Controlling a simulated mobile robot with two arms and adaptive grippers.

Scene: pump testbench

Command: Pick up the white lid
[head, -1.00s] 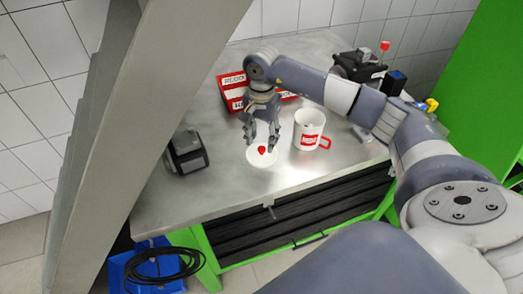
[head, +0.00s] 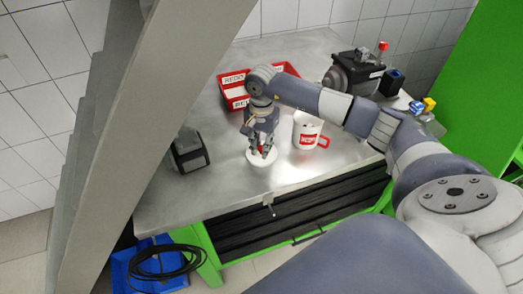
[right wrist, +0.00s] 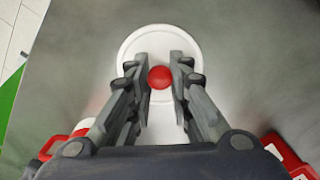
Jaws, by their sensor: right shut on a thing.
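The white lid (head: 255,158) is a round disc with a red knob on top, near the front of the metal bench. It also shows in the right wrist view (right wrist: 160,42), where the red knob (right wrist: 160,77) sits between my finger pads. My right gripper (head: 264,148) reaches down over the lid and is shut on its knob. The lid looks flat at the bench top; I cannot tell any gap below it. My left gripper is not in view.
A white mug (head: 305,131) with a red label stands just right of the lid. A red bin (head: 236,98) lies behind my right gripper. A dark boxy device (head: 188,150) stands to the left. A pump motor (head: 354,75) is at the back right. The bench's front edge is close.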

